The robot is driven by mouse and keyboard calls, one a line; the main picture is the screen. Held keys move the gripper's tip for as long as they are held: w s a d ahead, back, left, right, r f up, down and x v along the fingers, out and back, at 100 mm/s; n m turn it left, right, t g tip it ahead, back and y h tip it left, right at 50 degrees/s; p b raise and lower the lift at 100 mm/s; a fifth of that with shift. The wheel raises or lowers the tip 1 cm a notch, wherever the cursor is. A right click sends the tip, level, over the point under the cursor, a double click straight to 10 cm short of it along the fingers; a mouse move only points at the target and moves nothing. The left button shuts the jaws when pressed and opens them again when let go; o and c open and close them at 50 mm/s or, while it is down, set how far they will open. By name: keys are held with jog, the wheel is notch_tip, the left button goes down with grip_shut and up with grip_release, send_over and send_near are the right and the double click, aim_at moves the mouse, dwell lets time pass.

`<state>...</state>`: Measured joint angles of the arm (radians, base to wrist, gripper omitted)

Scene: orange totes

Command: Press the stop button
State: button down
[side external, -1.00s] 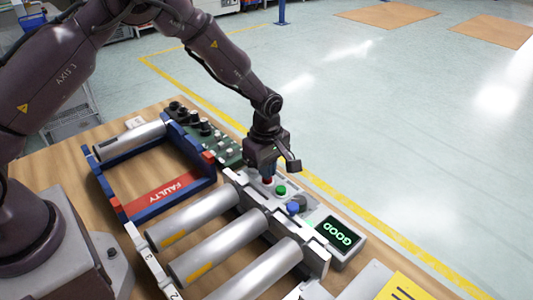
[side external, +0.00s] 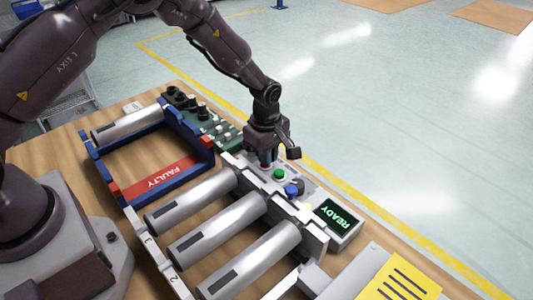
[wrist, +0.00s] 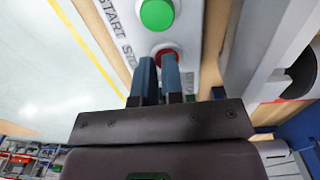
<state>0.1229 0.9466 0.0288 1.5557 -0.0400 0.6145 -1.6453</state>
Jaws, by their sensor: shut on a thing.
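The red stop button (wrist: 165,50) is on the grey control panel (wrist: 190,15), beside the green start button (wrist: 157,14). My gripper (wrist: 160,62) is at the red button, its two blue-grey fingers close together and covering part of it. In the side view my gripper (side external: 266,163) points down at the panel's far end, and the red button is mostly hidden under it. The green button (side external: 279,174) and a blue button (side external: 291,190) show nearby. How far the red button is pressed in cannot be seen.
A display (side external: 337,217) at the panel's near end reads READY in green. Metal cylinders (side external: 205,205) lie in a rack beside the panel. A blue tray marked FAULTY (side external: 160,180) holds another cylinder (side external: 128,125). Green circuit boards (side external: 215,128) lie behind my gripper.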

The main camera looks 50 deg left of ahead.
notch_tip(320, 180, up, 14)
dwell(0.5)
jog(key=s+a+r+m+t, duration=0.2)
jog(key=s+r+m, duration=0.6)
jog(key=s, duration=0.5)
jog(key=s+a+r+m+t, duration=0.2)
jog(key=s+r+m, duration=0.6)
jog(key=s, duration=0.5)
jog(key=shift+s+a+r+m+t, duration=0.15)
jog(key=shift+s+a+m+t, duration=0.2)
jog(key=shift+m+t, duration=0.5)
